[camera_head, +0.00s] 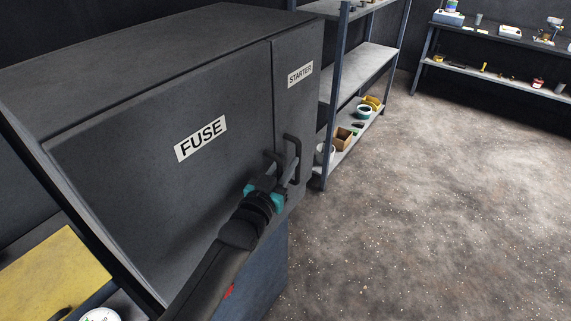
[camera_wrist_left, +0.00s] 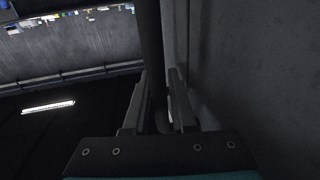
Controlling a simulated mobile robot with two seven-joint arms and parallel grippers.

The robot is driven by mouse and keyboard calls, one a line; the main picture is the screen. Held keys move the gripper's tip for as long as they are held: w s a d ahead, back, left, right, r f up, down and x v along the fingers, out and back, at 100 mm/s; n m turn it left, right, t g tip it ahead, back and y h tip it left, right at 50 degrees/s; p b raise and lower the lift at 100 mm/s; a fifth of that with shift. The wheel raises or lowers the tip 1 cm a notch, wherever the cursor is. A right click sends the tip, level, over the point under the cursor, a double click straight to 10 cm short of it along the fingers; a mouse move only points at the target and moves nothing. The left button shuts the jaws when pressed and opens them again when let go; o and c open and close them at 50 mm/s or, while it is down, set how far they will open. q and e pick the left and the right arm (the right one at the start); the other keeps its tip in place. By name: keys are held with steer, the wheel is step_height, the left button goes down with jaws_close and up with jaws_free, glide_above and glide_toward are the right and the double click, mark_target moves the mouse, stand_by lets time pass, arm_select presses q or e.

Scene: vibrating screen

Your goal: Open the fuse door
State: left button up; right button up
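The fuse door (camera_head: 140,185) is the wide dark grey panel of the cabinet, labelled FUSE, and it looks closed. A dark bar handle (camera_head: 271,156) is at its right edge, partly hidden by my left gripper (camera_head: 280,180). In the left wrist view, a dark handle bar (camera_wrist_left: 151,50) runs down between the fingers of my left gripper (camera_wrist_left: 158,95). The fingers stand apart with a gap beside the bar, so the gripper looks open around it. My right gripper is not in view.
The narrower starter door (camera_head: 298,100) is beside the fuse door, with its own handle (camera_head: 296,150) close to my gripper. A shelf rack (camera_head: 365,65) stands behind the cabinet. The floor (camera_head: 430,210) to the right is clear. A yellow panel (camera_head: 50,275) is at lower left.

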arm_select(q)
jaws_close()
stand_by(1.2)
